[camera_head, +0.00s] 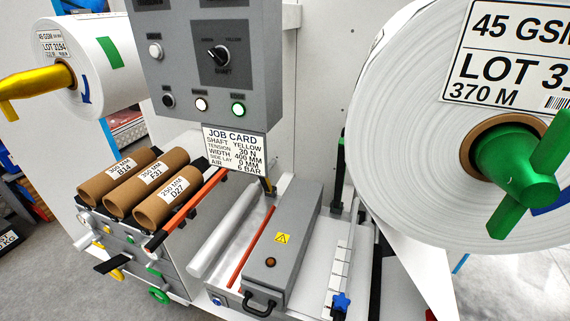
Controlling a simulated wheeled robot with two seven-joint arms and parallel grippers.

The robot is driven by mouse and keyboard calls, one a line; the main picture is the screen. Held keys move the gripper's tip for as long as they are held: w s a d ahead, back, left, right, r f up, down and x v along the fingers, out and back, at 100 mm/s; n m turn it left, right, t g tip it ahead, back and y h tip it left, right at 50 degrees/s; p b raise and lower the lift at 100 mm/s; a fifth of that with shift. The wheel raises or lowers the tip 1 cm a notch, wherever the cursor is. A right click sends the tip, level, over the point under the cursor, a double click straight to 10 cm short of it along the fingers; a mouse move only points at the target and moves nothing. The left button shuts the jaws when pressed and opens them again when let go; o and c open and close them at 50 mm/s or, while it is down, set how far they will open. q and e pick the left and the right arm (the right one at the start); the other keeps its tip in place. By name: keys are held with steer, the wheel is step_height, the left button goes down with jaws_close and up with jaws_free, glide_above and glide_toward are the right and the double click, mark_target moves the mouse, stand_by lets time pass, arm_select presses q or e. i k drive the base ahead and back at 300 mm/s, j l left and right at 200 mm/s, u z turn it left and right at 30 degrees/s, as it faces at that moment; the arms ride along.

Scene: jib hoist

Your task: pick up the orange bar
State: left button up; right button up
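An orange bar (192,206) with a dark near end lies aslant beside the brown cardboard cores, at the right edge of the rack. Its far end reaches toward the area under the job card (234,149). A thinner red-orange strip (250,247) lies farther right, between a grey roller and the grey box with the yellow warning label. Neither of my grippers is in view.
Several cardboard cores (158,183) lie left of the bar. The grey control panel (208,60) hangs above and behind it. A grey box (280,255) with a black handle stands right. Large white rolls fill the right (420,130) and upper left (95,85).

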mark_target(155, 241)
steer(key=j+u, duration=0.45)
steer(key=i+j+u, duration=0.2)
steer(key=u, duration=0.3)
steer(key=j+z, duration=0.15)
steer(key=z, duration=0.2)
